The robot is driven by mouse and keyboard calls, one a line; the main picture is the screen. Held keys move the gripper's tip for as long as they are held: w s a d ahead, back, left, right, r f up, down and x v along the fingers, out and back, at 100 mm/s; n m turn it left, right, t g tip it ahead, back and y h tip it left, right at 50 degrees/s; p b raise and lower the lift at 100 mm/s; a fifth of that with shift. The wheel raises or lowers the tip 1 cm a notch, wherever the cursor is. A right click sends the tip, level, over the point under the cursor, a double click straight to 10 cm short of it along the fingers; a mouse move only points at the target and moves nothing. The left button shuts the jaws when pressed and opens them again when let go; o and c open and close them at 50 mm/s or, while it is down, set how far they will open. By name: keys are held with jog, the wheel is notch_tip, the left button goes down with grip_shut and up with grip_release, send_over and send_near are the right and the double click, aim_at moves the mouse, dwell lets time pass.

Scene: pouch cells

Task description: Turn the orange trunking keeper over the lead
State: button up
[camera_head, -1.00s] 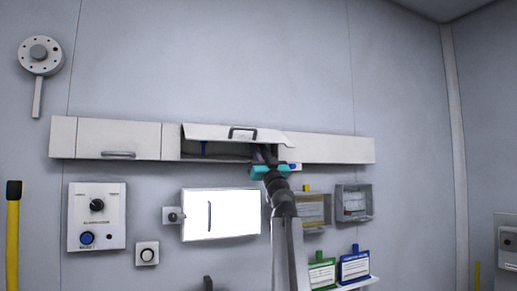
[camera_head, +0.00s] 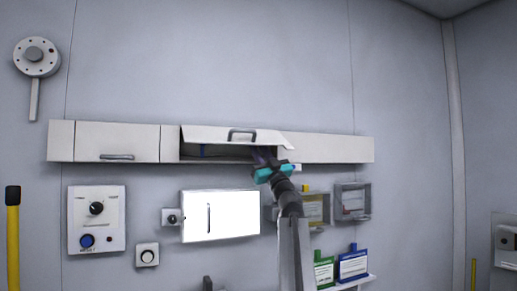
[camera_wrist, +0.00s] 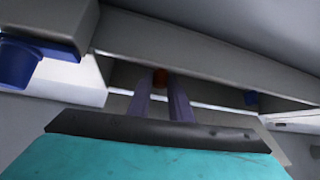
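In the head view my gripper (camera_head: 268,160) reaches into the right end of the open trunking (camera_head: 330,149). The keeper cannot be made out there.
The trunking's raised lid (camera_head: 215,133) with a dark handle hangs above the opening. Below are a bright white panel (camera_head: 235,215), a control box (camera_head: 96,218) and small wall boxes (camera_head: 352,201). A blue part (camera_wrist: 20,60) sits at the wrist view's left.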

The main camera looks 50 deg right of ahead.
jog(key=o, duration=0.4)
jog(key=shift+s+f, duration=0.1)
jog(key=b+v, duration=0.4)
jog(key=v, duration=0.9)
jog(key=shift+s+f+b, duration=0.2)
jog(key=shift+f+b, duration=0.05)
jog(key=shift+b, duration=0.05)
dwell(0.6)
